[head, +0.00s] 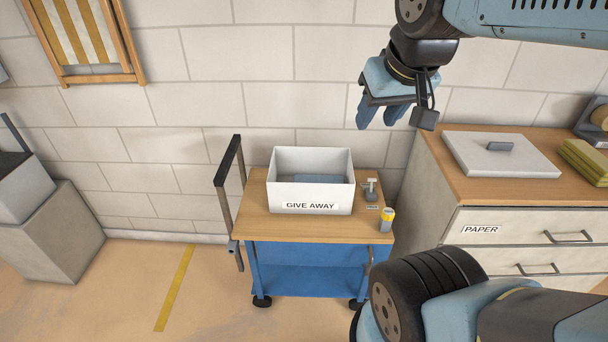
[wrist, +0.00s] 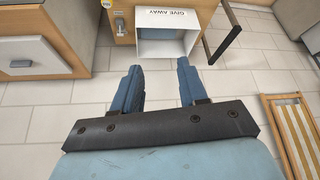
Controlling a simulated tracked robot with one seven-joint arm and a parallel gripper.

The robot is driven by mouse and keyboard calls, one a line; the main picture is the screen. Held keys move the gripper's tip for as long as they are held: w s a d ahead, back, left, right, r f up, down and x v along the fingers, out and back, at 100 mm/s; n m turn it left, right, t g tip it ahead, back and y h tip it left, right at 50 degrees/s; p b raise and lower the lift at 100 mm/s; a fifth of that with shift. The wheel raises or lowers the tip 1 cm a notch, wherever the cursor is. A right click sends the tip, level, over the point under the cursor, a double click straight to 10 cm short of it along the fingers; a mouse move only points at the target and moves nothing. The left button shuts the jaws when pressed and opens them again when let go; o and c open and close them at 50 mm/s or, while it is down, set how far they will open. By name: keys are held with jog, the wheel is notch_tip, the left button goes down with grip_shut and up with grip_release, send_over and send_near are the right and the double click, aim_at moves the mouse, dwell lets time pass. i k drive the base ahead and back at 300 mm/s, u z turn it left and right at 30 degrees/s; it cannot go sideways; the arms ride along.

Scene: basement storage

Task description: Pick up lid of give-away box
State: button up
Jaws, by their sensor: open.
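The white give-away box (head: 310,196) stands open on a small cart, with a blue-grey item (head: 318,179) inside it. In the wrist view the box (wrist: 168,46) shows upside down beyond my fingers. A flat white lid (head: 503,156) with a grey handle (head: 500,146) lies on the wooden top of the cabinet at the right. My gripper (head: 385,112) is raised in front of the wall, between the box and the lid and above both. Its blue fingers (wrist: 162,88) are apart with nothing between them.
The cart (head: 258,229) has a wooden top, blue sides and a black handle. Folded yellow cloths (head: 587,160) lie right of the lid. The cabinet drawer (head: 530,226) is labelled PAPER.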

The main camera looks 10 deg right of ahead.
aim_at(478, 154)
jog(key=z, duration=0.05)
jog(key=k, duration=1.3)
jog(key=z, duration=0.45)
jog(key=i, duration=0.7)
jog(key=z, duration=0.85)
jog(key=i, duration=0.95)
jog(key=u, duration=0.25)
